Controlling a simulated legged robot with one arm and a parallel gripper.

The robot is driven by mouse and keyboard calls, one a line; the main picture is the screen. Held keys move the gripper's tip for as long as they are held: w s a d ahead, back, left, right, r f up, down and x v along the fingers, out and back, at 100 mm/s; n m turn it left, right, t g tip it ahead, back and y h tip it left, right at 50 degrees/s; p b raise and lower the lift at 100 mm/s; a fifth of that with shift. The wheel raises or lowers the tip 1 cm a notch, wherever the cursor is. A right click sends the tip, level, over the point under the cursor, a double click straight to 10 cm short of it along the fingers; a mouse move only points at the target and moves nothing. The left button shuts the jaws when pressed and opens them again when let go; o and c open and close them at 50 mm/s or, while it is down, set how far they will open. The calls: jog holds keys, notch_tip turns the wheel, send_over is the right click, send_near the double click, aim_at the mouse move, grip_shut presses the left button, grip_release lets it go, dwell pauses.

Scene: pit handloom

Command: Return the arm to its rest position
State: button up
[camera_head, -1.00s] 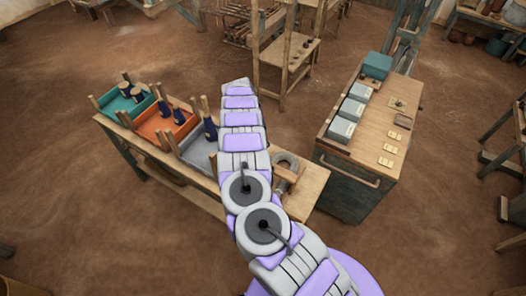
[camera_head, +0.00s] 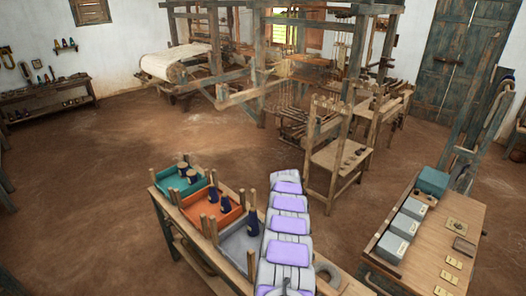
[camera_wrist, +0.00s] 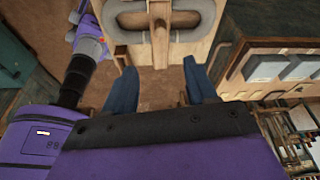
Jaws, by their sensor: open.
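My arm (camera_head: 287,225), grey and purple, rises from the bottom middle of the head view and stretches over the bench with the trays. Its gripper end cannot be made out there. In the wrist view my gripper (camera_wrist: 160,88) shows two blue fingers set wide apart. Nothing is between them but the brown floor and wood farther off.
A curved grey piece (camera_head: 329,269) lies beside my arm. A cabinet (camera_head: 425,262) with grey boxes stands right. The loom (camera_head: 262,77) is behind; open floor (camera_head: 110,170) lies left.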

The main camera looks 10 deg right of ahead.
jog(key=s+a+r+n+y+b, duration=0.2)
jog(key=s+a+r+n+b, duration=0.45)
jog(key=s+n, duration=0.2)
jog(key=s+a+r+n+y+b, duration=0.2)
jog(key=s+a+r+n+b, duration=0.35)
jog(key=s+a+n, duration=0.3)
jog(key=s+d+f+n+b, duration=0.2)
jog(key=s+n+b, duration=0.1)
jog(key=s, duration=0.7)
jog(key=s+d+f+n+h+b, duration=0.1)
jog(key=s+f+n+b, duration=0.1)
jog(key=s, duration=0.9)
jog(key=s+d+f+n+b, duration=0.2)
jog(key=s+n+b, duration=0.2)
jog(key=s, duration=0.7)
jog(key=shift+d+n+h, duration=0.3)
jog(key=shift+d, duration=0.05)
